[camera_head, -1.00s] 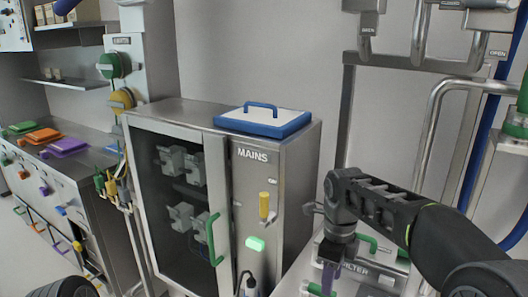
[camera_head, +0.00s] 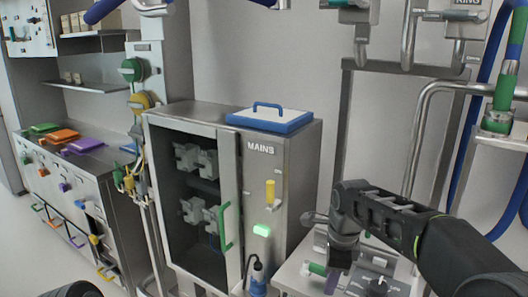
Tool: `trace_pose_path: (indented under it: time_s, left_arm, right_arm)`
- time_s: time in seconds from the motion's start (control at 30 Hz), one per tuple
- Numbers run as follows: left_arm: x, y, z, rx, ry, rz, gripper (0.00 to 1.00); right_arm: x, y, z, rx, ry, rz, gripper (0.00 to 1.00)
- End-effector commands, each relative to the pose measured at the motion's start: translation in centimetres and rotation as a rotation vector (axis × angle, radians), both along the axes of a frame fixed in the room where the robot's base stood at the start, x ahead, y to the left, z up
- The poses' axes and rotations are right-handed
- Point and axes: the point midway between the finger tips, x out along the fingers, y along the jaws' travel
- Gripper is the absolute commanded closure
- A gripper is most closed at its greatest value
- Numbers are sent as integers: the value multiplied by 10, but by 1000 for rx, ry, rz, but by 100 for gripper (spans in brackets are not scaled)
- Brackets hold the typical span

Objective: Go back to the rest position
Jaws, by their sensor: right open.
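My right arm (camera_head: 395,225) comes in from the right edge, and its wrist bends down at the end. My right gripper (camera_head: 333,281) points down over the metal bench at the lower right, its fingers partly hidden by the wrist. It is open, and I see nothing held in it. My left gripper is out of view.
A steel cabinet (camera_head: 290,185) marked MAINS stands in the middle, with a green door handle (camera_head: 225,226), yellow lever (camera_head: 270,192) and lit green button (camera_head: 262,230). Pipes (camera_head: 425,120) rise behind my right arm.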

Motion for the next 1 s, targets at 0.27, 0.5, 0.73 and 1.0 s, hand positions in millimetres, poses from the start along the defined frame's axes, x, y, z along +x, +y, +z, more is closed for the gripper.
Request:
trace_pose_path:
  time_s: [0.27, 0.5, 0.73, 1.0]
  left_arm:
    - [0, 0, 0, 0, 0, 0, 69]
    - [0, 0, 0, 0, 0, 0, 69]
    - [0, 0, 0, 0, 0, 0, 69]
    - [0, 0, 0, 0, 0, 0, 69]
  right_arm:
    - [24, 41, -43, -26, -186, 502, 58]
    - [-7, 85, -179, -130, -369, 1188, 58]
    - [-137, 91, -314, -183, -424, 1645, 58]
    - [-282, 92, -367, 31, -296, 1647, 58]
